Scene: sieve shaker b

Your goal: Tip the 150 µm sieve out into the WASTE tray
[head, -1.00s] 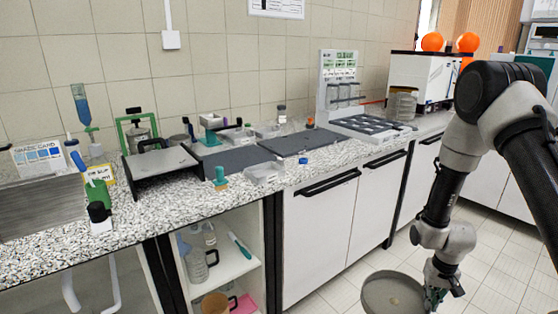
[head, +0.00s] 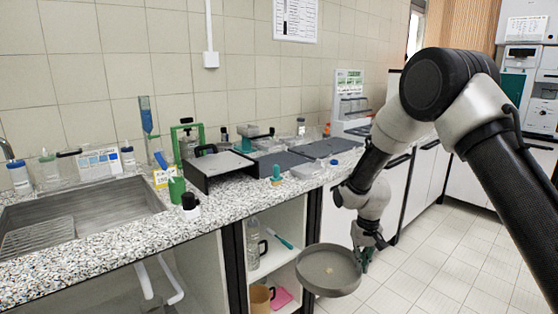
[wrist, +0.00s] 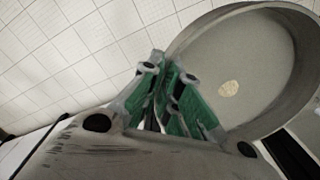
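A round, shallow grey sieve (head: 328,270) hangs in front of the cabinets in the head view, below counter height. It looks about level, open side up. A small beige patch of material lies on its mesh, clearer in the wrist view, where the sieve (wrist: 262,50) fills the upper right. My gripper (head: 366,258), with green fingers, is shut on the sieve's rim at its right side. The fingers also show in the wrist view (wrist: 165,95). I cannot read any size label on the sieve. I cannot make out a tray marked WASTE.
The speckled counter (head: 120,240) runs along the wall, with a sink (head: 80,215) at left. A black-framed flat-topped stand (head: 218,170), dark mats and small bottles crowd its back. The tiled floor (head: 440,250) at right is clear.

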